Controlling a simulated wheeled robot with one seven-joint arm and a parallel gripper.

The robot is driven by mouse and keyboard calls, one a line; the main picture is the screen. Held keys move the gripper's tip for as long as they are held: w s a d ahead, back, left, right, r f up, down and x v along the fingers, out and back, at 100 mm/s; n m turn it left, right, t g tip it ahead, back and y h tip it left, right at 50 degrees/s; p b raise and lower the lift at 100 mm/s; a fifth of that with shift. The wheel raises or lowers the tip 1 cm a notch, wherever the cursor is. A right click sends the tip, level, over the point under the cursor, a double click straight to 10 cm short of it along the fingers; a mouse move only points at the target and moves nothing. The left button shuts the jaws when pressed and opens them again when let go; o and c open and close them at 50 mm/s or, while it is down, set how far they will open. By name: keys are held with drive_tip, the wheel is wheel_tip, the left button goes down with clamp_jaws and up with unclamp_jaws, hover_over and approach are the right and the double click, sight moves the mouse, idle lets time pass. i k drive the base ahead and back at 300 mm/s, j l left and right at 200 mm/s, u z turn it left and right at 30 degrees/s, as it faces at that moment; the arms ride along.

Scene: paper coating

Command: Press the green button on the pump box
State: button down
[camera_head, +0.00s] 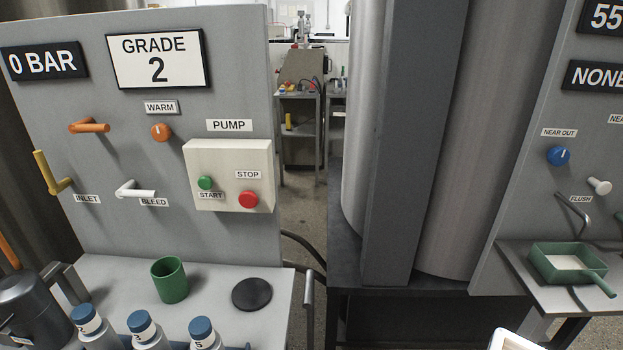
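The pump box (229,168) is a cream box on the grey panel at the left, under the PUMP label. Its green button (205,183) is at the left, just above the START label. A red button (249,199) is at the right, below the STOP label. Nothing covers either button. I cannot tell whether the green button is pressed in. My gripper does not show. A white edge (512,341) at the bottom right is cut off by the frame, and I cannot tell what it is.
The panel (110,230) also bears an orange knob (161,132) and several lever handles. On the shelf (215,303) below stand a green cup (169,279), a black disc (252,294) and blue-capped bottles (141,326). Large metal rollers (455,150) stand right of centre.

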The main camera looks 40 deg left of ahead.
sight(204, 182)
drive_tip(key=k+l+u, duration=0.1)
drive_tip(key=u, duration=0.95)
drive_tip(key=j+u, duration=0.15)
drive_tip(key=u, duration=1)
